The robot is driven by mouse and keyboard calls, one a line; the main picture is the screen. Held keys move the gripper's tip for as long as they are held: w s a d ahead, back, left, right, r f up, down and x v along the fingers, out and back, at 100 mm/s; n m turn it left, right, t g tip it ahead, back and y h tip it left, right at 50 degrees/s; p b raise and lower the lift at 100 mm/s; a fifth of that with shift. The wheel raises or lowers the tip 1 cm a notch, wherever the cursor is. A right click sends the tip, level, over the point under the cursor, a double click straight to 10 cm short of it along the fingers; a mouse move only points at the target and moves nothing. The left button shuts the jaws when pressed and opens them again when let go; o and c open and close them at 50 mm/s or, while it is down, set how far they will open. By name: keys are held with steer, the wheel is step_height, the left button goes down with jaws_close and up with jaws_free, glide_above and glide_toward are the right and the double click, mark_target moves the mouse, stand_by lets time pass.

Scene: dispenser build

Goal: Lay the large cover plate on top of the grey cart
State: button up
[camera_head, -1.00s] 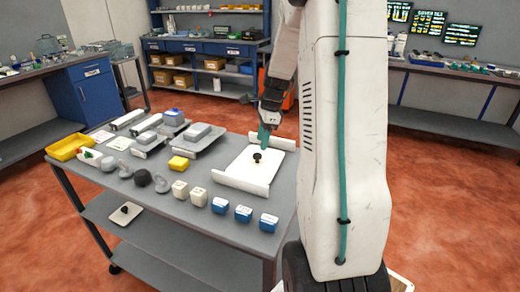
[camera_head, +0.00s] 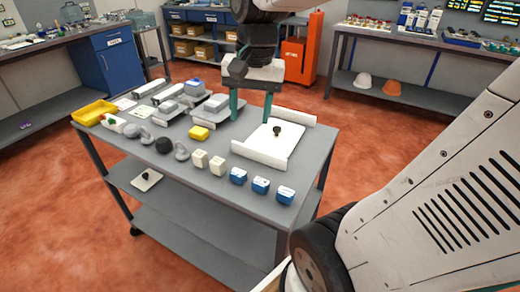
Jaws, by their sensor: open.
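The large cover plate (camera_head: 258,148) is a white plate with raised flanges at two sides and a black knob (camera_head: 277,130) standing on it. It lies on the right part of the grey cart's top (camera_head: 222,187). My gripper (camera_head: 251,115) points down over the cart top, just left of and behind the knob as seen here. Its two teal fingers are spread apart with nothing between them. I cannot tell whether the fingertips touch anything.
A smaller white plate with a black knob (camera_head: 146,181) lies on the cart's lower shelf. Grey blocks, a yellow block (camera_head: 199,133), white blocks, blue-and-white blocks (camera_head: 261,186) and a yellow tray (camera_head: 93,113) crowd the cart top. An orange cabinet (camera_head: 301,55) stands behind.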

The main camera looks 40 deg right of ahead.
steer(key=s+a+f+n, duration=0.2)
steer(key=s+a+n, duration=0.4)
steer(key=s+n, duration=0.3)
steer(key=shift+s+a+h, duration=0.15)
steer(key=shift+s+h, duration=0.15)
steer(key=shift+s, duration=0.55)
